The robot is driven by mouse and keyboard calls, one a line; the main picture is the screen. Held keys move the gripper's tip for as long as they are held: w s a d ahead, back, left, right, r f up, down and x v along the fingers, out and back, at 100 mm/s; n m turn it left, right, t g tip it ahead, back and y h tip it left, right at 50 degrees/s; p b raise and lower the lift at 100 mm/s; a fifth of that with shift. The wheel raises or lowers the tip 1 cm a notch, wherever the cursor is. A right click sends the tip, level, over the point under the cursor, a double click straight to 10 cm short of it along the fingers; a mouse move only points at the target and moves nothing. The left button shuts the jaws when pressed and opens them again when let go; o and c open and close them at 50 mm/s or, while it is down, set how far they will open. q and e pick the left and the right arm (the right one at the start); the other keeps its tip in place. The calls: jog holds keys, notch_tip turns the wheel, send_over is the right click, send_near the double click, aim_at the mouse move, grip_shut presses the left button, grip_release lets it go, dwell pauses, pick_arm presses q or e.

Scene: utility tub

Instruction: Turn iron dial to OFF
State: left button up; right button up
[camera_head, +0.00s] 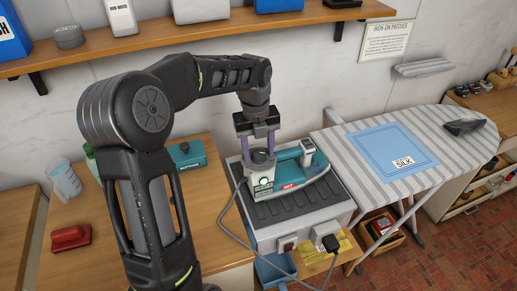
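A teal and grey iron (312,178) rests on the dark ribbed top of a grey station (338,206). Its dark round dial (261,160) is at its left end, above a small green light. My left gripper (259,150) comes down from above, its two purple fingers apart and pointing down at the dial, one on each side of it. Whether the fingers press on the dial is too small to tell. The dial's marking is not readable. My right gripper is not in view.
A striped ironing board (440,139) with a blue cloth (378,152) and a card reading SILK stands to the right. A cord runs from the iron to a plug (330,243) at the station's front. A teal box (187,156), cup (64,179) and red object (71,237) are on the left counter.

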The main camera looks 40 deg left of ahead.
pick_arm(q)
grip_shut()
dwell(0.3)
jog(key=shift+n, duration=0.5)
jog(key=n+b, duration=0.1)
jog(key=n, duration=0.2)
jog(key=shift+n, duration=0.4)
jog(key=n+b, duration=0.1)
jog(key=n, duration=0.4)
jog(key=shift+w+d+y, duration=0.1)
jog(key=shift+w+y, duration=0.05)
jog(key=shift+y, duration=0.15)
jog(key=n+b, duration=0.1)
jog(key=n, duration=0.5)
jog(key=shift+n, duration=0.3)
jog(key=n, duration=0.3)
jog(key=shift+w+n, duration=0.1)
jog(key=shift+n, duration=2.2)
